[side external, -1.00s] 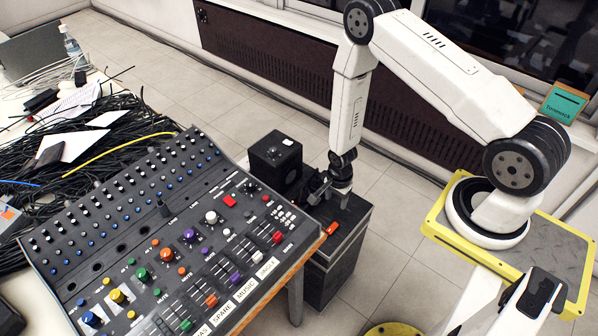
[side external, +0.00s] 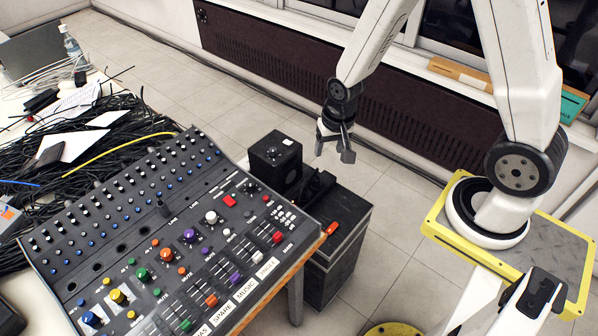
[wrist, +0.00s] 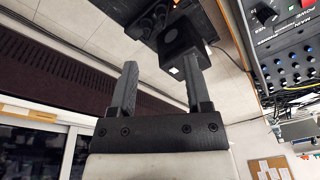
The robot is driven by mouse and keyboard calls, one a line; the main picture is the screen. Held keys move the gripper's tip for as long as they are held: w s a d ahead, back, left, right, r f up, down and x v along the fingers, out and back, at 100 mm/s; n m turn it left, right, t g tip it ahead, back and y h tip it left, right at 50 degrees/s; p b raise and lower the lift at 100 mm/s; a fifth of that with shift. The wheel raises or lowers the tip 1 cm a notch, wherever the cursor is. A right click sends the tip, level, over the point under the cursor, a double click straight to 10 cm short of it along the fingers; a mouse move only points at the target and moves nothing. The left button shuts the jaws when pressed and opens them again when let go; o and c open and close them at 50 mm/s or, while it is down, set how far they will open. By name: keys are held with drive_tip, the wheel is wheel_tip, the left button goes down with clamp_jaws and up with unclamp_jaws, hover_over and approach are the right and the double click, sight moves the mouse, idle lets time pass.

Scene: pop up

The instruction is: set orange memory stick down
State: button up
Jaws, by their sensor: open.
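A small orange piece, which looks like the orange memory stick (side external: 332,228), lies at the front edge of the black cabinet's top, by the console's right corner. My gripper (side external: 333,155) is open and empty, up in the air behind and above the cabinet, apart from everything. In the wrist view its two fingers (wrist: 158,68) are spread with nothing between them.
The black cabinet (side external: 350,246) stands right of the mixing console (side external: 165,215). A black cube-shaped box (side external: 272,160) is behind it, and also shows in the wrist view (wrist: 184,46). A dark device (side external: 316,184) sits on the cabinet.

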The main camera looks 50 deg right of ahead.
drive_tip(key=s+a+r+n+t, duration=0.1)
drive_tip(key=s+a+r+n, duration=0.1)
drive_tip(key=s+r+n, duration=0.3)
drive_tip(key=shift+s+a+r+n, duration=0.4)
drive_tip(key=shift+r+n, duration=0.4)
drive_tip(key=shift+r, duration=1.1)
